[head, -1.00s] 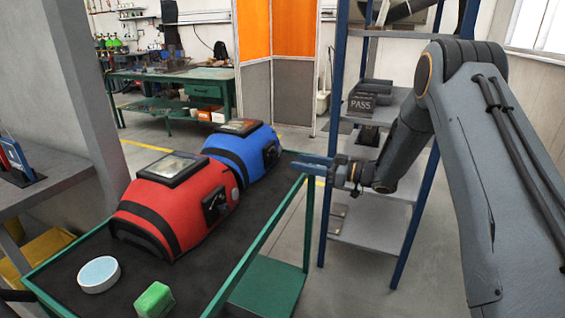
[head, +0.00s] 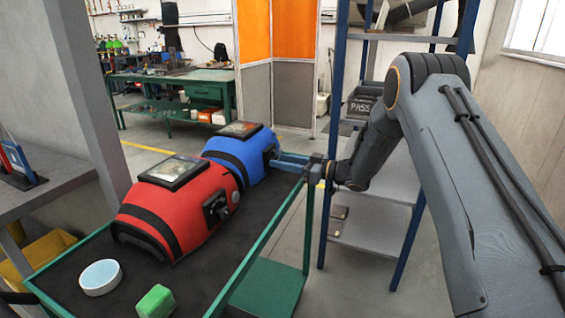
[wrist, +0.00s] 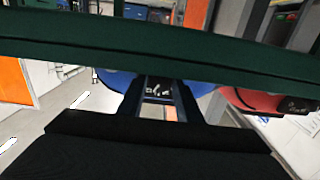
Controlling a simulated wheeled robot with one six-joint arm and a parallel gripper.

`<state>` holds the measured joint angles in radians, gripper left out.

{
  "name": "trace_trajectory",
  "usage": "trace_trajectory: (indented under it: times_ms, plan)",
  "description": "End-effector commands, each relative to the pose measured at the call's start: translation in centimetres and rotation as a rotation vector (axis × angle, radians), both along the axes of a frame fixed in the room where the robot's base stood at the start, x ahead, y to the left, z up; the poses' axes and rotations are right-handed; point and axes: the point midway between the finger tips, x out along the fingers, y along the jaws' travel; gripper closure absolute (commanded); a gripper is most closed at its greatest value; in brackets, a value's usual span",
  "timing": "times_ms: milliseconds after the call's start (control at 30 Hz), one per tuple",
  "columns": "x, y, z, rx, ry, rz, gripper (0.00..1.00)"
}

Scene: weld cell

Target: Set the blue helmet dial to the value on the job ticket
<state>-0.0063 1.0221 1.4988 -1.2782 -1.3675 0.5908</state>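The blue helmet (head: 236,150) sits at the far end of the cart, behind the red helmet (head: 160,217). My gripper (head: 276,160) reaches in from the right over the cart's rail, its fingertips close to the blue helmet's right side. In the head view the fingers mostly cover the blue helmet's dial. In the wrist view, part of the blue helmet (wrist: 113,82) shows behind the green rail, and its dark dial plate with light marks (wrist: 158,91) shows between my two separated fingers. The dial's setting is not readable. I see no readable job ticket.
The green cart rail (head: 262,243) runs beneath my wrist and crosses the wrist view (wrist: 160,50). A round white-blue tin (head: 100,277) and a green block (head: 155,301) lie at the cart's near end. A blue-framed shelf (head: 375,217) with a PASS sign stands behind my arm.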

Motion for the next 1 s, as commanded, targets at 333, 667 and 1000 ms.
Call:
trace_trajectory:
  times_ms: [333,667,1000]
  plan:
    - [0.0,-0.09,-0.01,-0.002,-0.007,0.0,0.98]
    - [0.03,0.06,-0.08,-0.047,-0.131,0.001,0.98]
    - [0.05,0.08,-0.12,-0.15,-0.416,0.002,0.98]
